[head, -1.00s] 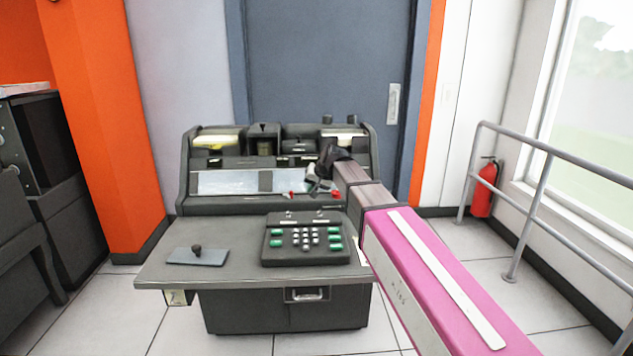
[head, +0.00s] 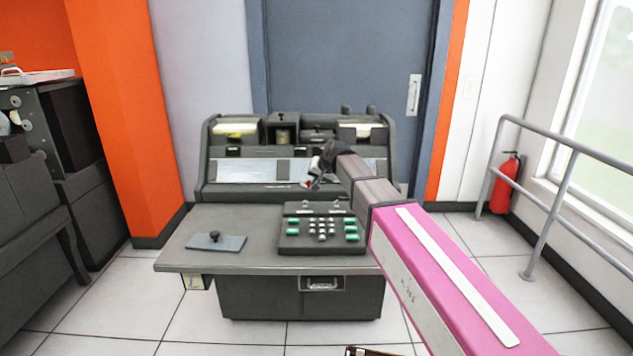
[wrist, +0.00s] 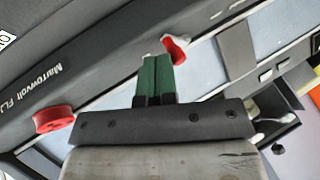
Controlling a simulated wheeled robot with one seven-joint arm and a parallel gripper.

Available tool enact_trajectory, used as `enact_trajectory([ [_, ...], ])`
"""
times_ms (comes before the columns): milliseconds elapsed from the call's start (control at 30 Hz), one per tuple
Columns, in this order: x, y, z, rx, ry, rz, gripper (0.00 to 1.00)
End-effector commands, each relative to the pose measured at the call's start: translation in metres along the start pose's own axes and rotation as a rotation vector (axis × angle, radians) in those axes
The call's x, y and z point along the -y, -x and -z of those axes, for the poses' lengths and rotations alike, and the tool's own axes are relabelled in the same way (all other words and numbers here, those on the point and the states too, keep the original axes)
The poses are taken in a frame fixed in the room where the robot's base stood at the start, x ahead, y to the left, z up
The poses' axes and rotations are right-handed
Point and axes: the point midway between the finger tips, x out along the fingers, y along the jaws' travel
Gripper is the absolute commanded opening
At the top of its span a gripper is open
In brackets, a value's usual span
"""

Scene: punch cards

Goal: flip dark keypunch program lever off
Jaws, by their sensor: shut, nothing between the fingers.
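The dark keypunch (head: 215,190) stands at the centre of the head view, with pale panels across its upright front. In the wrist view, a small red lever (wrist: 175,47) sits just beyond and slightly right of the fingertips. A round red knob (wrist: 54,118) is on the same dark strip at the left. I cannot tell from any label which is the program lever. My gripper (wrist: 156,60) has its green fingers together and empty, very close to the red lever; contact is unclear. In the head view my gripper (head: 313,180) is at the machine's front panel, partly hiding the controls.
A keypad (head: 321,230) with green and white keys and a flat plate with a dark knob (head: 216,242) lie on the desk. A grey rail (head: 545,205) and a red fire extinguisher (head: 505,183) are at the right.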

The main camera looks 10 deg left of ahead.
Motion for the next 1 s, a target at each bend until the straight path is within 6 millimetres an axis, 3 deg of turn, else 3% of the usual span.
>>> enact_trajectory([
  [667, 0.007, 0.001, -0.007, -0.053, -0.1, -0.051, 0.0],
  [1000, 0.019, -0.001, -0.017, -0.138, -0.262, -0.135, 0.0],
])
